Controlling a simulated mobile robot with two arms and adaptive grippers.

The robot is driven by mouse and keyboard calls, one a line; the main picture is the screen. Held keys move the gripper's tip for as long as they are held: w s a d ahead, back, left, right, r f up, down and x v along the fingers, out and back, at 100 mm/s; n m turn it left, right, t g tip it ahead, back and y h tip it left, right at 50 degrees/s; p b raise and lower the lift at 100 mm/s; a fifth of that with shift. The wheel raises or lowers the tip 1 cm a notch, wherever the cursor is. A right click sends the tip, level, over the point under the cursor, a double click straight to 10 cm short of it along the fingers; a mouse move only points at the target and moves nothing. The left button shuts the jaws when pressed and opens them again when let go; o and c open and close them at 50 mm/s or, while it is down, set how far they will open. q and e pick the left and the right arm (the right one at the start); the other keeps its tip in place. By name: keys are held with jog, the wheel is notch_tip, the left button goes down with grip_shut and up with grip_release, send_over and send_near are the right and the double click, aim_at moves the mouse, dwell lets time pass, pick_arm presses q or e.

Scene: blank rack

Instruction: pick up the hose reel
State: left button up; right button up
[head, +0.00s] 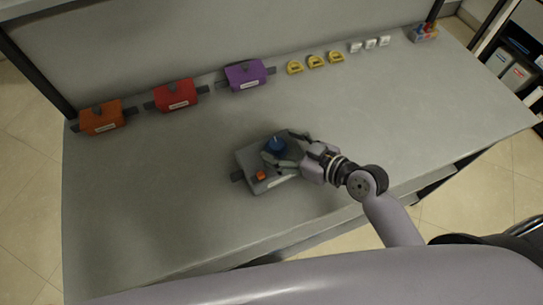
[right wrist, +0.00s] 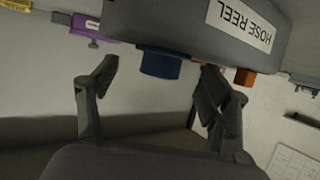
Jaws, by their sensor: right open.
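The hose reel (head: 252,158) is a grey box with a blue knob (head: 277,145) and an orange button (head: 261,176), near the middle of the grey table. In the right wrist view the box (right wrist: 205,25) carries a white label reading HOSE REEL, at a tilt. My right gripper (head: 287,149) is open at the box, its fingers either side of the blue knob. In the right wrist view the blue knob (right wrist: 160,64) lies between the two fingertips, with a gap to the left finger. Contact at the right finger cannot be told. My left gripper is not in view.
Orange (head: 102,119), red (head: 176,95) and purple (head: 246,74) boxes with labels line the back edge. Several yellow pieces (head: 315,61) and white pieces (head: 370,44) follow to the right. A small coloured bin (head: 425,33) stands at the far corner. The table around the hose reel is clear.

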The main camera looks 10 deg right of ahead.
jog(key=shift+c, duration=0.2)
grip_shut()
dwell(0.8)
